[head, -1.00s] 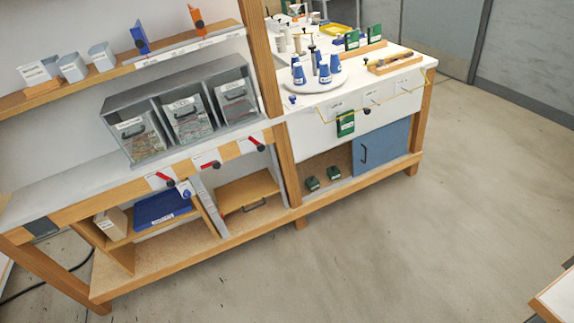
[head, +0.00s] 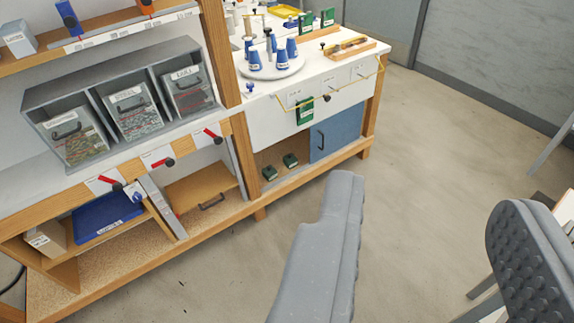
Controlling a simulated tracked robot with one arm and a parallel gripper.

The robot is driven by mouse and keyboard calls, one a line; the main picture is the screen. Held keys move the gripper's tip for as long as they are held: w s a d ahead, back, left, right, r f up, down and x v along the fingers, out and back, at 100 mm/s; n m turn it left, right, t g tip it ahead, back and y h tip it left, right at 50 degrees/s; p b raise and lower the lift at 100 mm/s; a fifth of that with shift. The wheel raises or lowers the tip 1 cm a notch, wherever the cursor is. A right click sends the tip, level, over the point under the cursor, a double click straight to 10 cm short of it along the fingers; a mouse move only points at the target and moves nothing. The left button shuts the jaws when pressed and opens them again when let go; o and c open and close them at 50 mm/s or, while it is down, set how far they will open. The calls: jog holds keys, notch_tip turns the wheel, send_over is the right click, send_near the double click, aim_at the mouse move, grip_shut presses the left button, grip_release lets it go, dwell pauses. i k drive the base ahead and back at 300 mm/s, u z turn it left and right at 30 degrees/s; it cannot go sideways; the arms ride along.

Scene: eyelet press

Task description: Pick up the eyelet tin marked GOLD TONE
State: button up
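No label reading GOLD TONE is legible, so I cannot tell which thing is the eyelet tin. Several blue tapered containers (head: 255,61) stand on a round white turntable (head: 278,70) on the counter. Two small dark green objects (head: 269,173) sit on the low shelf below the counter. Green card-like items (head: 306,20) stand at the back of the counter, and another green one (head: 305,110) hangs on its front. My gripper (head: 430,195) is open and empty, its two grey fingers wide apart over bare floor, well short of the bench.
Three grey bins (head: 137,112) stand on the left bench. Below them are red-handled levers (head: 160,162), a blue tray (head: 108,215) and a wooden drawer (head: 203,195). A blue cabinet door (head: 333,128) closes the counter's right end. Open floor (head: 420,120) lies at centre. Furniture legs (head: 490,290) show at right.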

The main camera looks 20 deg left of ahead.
aim_at(294, 164)
jog(key=u, duration=0.05)
jog(key=i, duration=1.65)
jog(key=z, duration=0.05)
